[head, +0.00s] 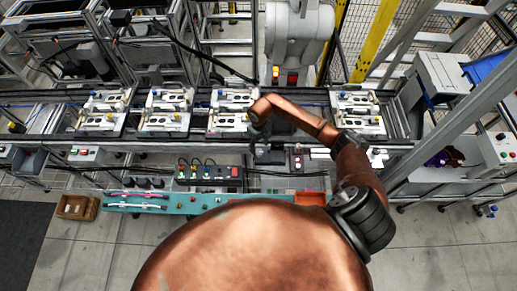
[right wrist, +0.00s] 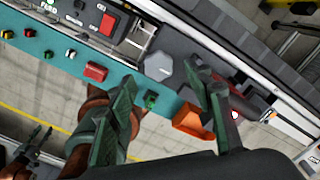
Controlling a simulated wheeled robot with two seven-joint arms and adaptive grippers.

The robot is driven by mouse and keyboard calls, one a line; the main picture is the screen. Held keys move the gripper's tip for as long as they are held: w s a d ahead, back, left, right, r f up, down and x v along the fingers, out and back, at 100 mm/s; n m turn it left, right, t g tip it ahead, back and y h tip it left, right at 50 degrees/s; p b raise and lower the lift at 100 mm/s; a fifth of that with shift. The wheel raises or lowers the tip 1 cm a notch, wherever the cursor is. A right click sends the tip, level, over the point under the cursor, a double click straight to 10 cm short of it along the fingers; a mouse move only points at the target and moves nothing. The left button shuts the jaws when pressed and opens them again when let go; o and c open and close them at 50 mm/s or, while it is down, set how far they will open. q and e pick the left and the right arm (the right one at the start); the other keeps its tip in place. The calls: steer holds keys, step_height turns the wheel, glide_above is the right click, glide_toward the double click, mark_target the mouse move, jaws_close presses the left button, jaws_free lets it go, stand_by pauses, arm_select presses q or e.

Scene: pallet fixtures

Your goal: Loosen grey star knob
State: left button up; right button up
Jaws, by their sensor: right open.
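My right gripper (right wrist: 165,85) is open, with its two dark green fingers wide apart and nothing between the tips. A grey many-sided knob-like piece (right wrist: 158,66) shows beyond and between the fingertips in the right wrist view, apparently not touched. Its lobes are too unclear to be sure it is the star knob. In the head view my right gripper (head: 259,139) hangs at the front edge of the conveyor, and the knob cannot be made out there. Another gripper, apparently my left (right wrist: 36,143), shows small at the lower left of the right wrist view; its opening is unclear.
Pallets with white fixtures (head: 168,110) stand along the conveyor (head: 300,143). A button panel (head: 208,173) and a teal bench (head: 180,203) lie in front. A red box (right wrist: 95,72) and an orange bin (right wrist: 192,122) are near the fingers. A white robot (head: 298,35) stands behind.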

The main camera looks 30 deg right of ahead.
mark_target(259, 151)
steer(key=shift+f+p, duration=0.4)
steer(key=shift+f, duration=1.6)
steer(key=shift+c, duration=0.4)
steer(key=c, duration=1.1)
